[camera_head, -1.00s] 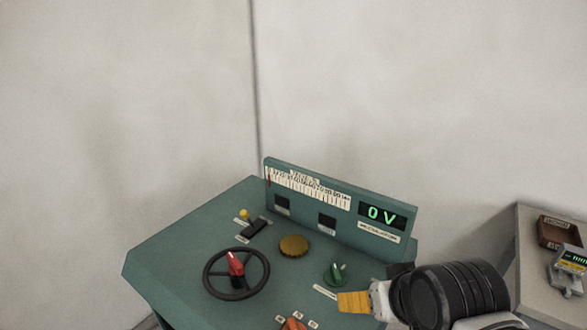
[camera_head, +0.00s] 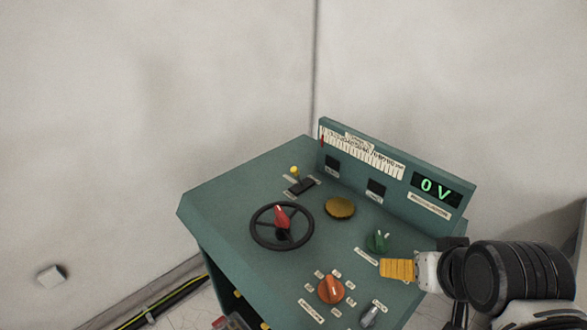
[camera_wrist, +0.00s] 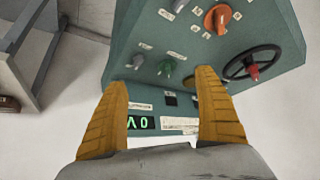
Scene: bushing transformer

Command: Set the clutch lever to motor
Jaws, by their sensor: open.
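A small lever with a yellow knob (camera_head: 295,170) stands on a dark base at the back left of the green control desk (camera_head: 232,208), with small labels beside it. It looks like the clutch lever, but its labels are too small to read. I cannot make it out in the wrist view. My gripper (camera_head: 397,269) is at the right side of the desk, far to the right of the lever. In the wrist view my gripper (camera_wrist: 162,76) shows two orange fingers wide apart with nothing between them.
The desk carries a black handwheel with a red handle (camera_head: 282,216), a brass knob (camera_head: 340,207), a green knob (camera_head: 378,240), an orange selector (camera_head: 331,289) and a grey knob (camera_head: 370,314). A raised panel (camera_head: 393,177) reads 0 V. Walls stand behind.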

